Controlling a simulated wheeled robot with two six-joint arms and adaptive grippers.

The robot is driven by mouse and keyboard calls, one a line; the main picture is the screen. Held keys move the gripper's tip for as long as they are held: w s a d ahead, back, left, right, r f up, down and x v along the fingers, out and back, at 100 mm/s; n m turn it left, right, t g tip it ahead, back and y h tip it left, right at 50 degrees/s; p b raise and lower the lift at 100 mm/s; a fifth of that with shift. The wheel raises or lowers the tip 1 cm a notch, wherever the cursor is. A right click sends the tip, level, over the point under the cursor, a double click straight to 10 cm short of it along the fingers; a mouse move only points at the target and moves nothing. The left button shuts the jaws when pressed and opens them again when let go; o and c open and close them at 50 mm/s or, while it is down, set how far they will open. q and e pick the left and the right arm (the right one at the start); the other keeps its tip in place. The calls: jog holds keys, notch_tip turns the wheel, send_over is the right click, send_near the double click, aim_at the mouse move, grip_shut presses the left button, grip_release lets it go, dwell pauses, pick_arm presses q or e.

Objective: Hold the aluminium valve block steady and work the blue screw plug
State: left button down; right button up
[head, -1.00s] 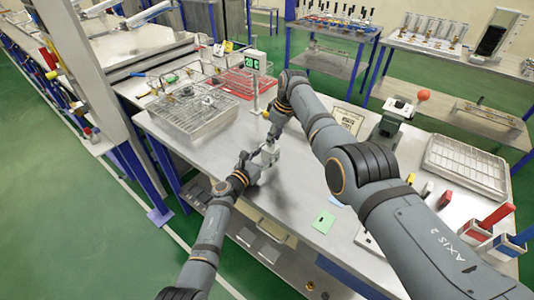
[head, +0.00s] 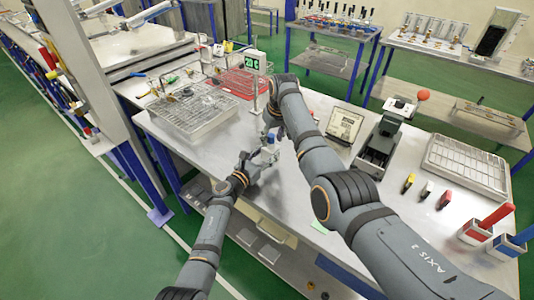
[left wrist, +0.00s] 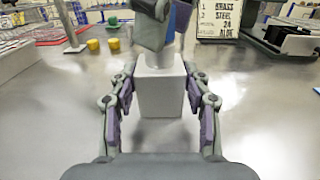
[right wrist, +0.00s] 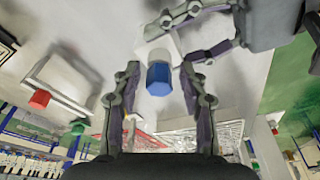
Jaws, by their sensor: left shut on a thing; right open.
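The aluminium valve block (left wrist: 162,92) stands on the bench between my left gripper's fingers, and its pale body also shows in the right wrist view (right wrist: 160,47). My left gripper (left wrist: 162,85) is shut on the block from its sides. The blue screw plug (right wrist: 158,79) is on the block in the right wrist view. My right gripper (right wrist: 158,70) is open, with its fingers on either side of the plug and visible gaps to it. In the left wrist view, my right gripper's fingers hide most of the plug above the block.
A lettered sign (head: 344,124), a dark device (head: 377,148) and a grey tray (head: 467,164) stand to the right. Bare bench lies around the block.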

jog(key=m, duration=0.2)
jog(key=shift+a+m+h, duration=0.1)
jog(key=shift+m+h, duration=0.2)
jog(key=shift+s+a+m+h, duration=0.15)
jog(key=shift+m+h, duration=0.15)
jog(key=shift+m, duration=1.6)
jog(key=shift+a, duration=0.1)
jog(key=shift+a+m+h, duration=0.1)
jog(key=shift+m+h, duration=0.4)
jog(key=shift+m, duration=0.6)
grip_shut()
jog(key=n+y, duration=0.1)
jog(key=n, duration=0.2)
jog(key=d+n, duration=0.1)
jog(key=n, duration=0.2)
jog(key=shift+n+y, duration=0.4)
jog(key=shift+w+r+n, duration=0.1)
jog(key=shift+w+n, duration=0.1)
jog(key=shift+n, duration=0.5)
